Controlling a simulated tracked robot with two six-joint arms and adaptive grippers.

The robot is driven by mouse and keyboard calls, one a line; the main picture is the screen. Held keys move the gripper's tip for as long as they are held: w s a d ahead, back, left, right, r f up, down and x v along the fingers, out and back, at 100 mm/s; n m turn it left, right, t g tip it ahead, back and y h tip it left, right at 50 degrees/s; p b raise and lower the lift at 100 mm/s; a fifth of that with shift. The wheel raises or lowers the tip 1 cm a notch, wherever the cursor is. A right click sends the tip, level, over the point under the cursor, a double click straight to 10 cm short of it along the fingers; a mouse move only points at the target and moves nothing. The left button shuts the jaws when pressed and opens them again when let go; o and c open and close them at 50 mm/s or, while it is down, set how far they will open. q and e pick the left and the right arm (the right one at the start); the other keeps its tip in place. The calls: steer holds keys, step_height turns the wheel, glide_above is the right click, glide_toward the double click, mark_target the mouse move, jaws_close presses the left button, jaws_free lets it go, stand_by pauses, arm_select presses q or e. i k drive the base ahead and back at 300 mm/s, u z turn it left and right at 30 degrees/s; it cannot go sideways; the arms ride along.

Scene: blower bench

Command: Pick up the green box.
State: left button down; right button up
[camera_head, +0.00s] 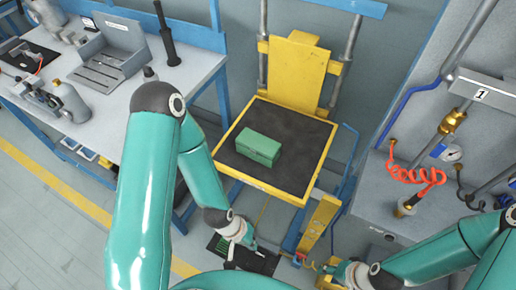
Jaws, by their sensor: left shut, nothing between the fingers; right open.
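The green box (259,147) is a small closed case lying on the black pad of a yellow-framed platform (275,187) in the middle of the view. My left gripper (258,249) is below and in front of the platform, shut and empty, apart from the box. My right gripper (308,262) is further right, near the platform's front right corner and the yellow bracket. It is open and also apart from the box. Nothing covers the box.
A workbench (203,64) with tools and grey bottles stands at the left. A grey machine with a red coiled hose (417,176) and a gauge stands at the right. A yellow backrest plate (297,73) rises behind the platform. A yellow upright bracket (318,223) is at its front right.

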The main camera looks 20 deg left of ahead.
mark_target(266, 150)
steer(key=k, duration=0.5)
steer(key=u, duration=1.45)
steer(key=i, duration=0.1)
steer(key=z, duration=3)
steer(key=k, duration=1.35)
steer(key=u, duration=1.4)
steer(key=i, duration=1)
